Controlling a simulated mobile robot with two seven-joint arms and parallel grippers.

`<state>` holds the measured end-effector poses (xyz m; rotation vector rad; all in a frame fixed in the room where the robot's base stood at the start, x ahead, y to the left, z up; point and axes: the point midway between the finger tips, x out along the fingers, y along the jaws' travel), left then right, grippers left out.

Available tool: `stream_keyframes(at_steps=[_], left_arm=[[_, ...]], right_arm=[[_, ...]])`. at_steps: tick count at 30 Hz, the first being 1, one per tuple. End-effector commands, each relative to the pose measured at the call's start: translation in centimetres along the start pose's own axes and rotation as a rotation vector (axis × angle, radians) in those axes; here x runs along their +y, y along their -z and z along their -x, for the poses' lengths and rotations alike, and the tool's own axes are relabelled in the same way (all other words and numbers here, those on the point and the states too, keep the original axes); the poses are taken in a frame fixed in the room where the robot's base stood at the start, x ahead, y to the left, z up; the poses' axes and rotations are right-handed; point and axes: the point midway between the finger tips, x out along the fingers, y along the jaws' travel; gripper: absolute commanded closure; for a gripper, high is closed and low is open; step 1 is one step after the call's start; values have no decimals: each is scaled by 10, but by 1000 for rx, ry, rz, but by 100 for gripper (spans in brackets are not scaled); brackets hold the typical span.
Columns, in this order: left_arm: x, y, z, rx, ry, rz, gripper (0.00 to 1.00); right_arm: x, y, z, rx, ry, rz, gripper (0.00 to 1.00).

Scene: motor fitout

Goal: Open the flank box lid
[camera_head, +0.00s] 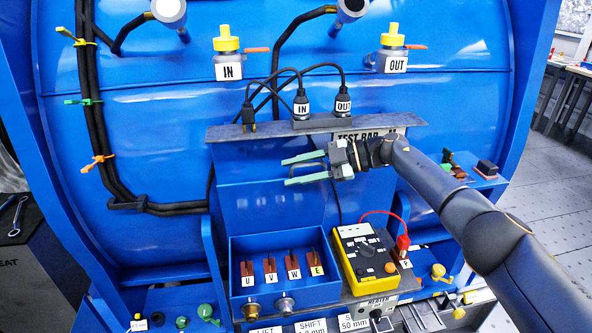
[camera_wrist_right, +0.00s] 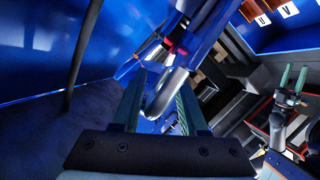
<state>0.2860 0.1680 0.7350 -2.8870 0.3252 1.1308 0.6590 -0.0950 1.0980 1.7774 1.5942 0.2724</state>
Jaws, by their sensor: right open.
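The blue flank box (camera_head: 238,288) is low in the centre of the head view. Its front is uncovered, showing terminals marked U, V, W and E. A blue panel (camera_head: 262,205), which looks like its raised lid, stands behind and above the terminals. My right gripper (camera_head: 306,169) is in front of the panel's upper right part, with its green fingers apart. In the right wrist view, a grey curved handle (camera_wrist_right: 165,92) lies between the open fingers (camera_wrist_right: 160,100); contact is unclear. My left gripper (camera_wrist_right: 291,78) appears at the right of that view, fingers apart and empty.
A yellow meter (camera_head: 362,258) with a red lead stands right of the box. A shelf (camera_head: 228,132) with black plugs is above the panel. Black cables (camera_head: 97,120) run down the left. Small parts (camera_head: 472,168) sit on a ledge at right.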

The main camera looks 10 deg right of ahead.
Motion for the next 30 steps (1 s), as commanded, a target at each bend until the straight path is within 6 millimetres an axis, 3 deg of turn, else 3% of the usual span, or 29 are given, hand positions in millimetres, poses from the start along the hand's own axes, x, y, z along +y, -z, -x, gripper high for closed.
stream_keyframes(at_steps=[8, 21, 30], left_arm=[[0, -1, -1, -1, 0, 0, 50], [-1, -11, -10, -1, 0, 0, 50], [-1, -13, -11, -1, 0, 0, 50]], right_arm=[[1, 0, 12, 2, -2, 2, 58], [0, -1, 101, -1, -2, 1, 58], [0, 0, 125, 1, -1, 0, 58]])
